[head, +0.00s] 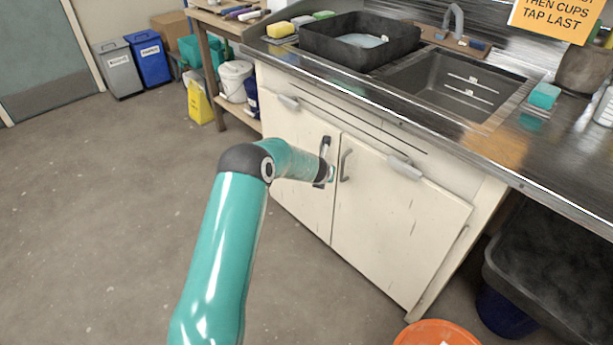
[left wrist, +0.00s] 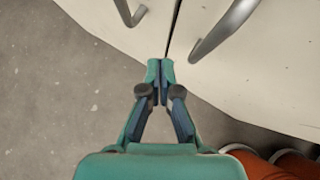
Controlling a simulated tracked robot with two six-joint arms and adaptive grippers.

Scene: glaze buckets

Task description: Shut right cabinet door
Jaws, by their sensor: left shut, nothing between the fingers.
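The right cabinet door (head: 395,222) is a cream panel under the sink counter, with a grey bar handle (head: 345,165). It looks flush or nearly flush with the left cabinet door (head: 300,165); a narrow dark seam shows between them. In the left wrist view the right door (left wrist: 270,75) fills the upper right. My left gripper (head: 331,174) is at the seam, below and between the two handles. Its fingertips (left wrist: 160,64) are together and empty, close to the door faces; I cannot tell whether they touch. My right gripper is out of view.
An orange bucket (head: 436,334) stands on the floor at the front right, near the right door's lower corner. A dark bin (head: 545,275) is under the counter at right. A yellow floor sign (head: 199,102) stands at the back left. The floor at left is clear.

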